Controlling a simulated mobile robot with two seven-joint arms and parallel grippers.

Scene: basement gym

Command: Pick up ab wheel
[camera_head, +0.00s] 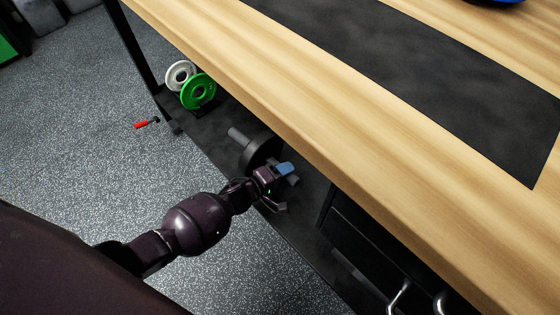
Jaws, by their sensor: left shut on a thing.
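The ab wheel (262,148) has a dark round wheel and a grey handle sticking out to the left. It is on or just above the dark floor mat under the wooden bench; I cannot tell whether it touches the mat. My left gripper (284,177) reaches in from the left and is shut at the wheel's right-hand side, on the handle there. The gripper hides most of that handle. A small blue part shows at the fingers. My right gripper is not in view.
The wooden bench (330,135) with a black mat (420,80) overhangs the wheel. A green weight plate (198,91) and a white one (180,74) stand by the bench leg. A red-handled item (141,125) lies on the floor. Metal handles (398,295) show lower right. The speckled floor at left is mostly clear.

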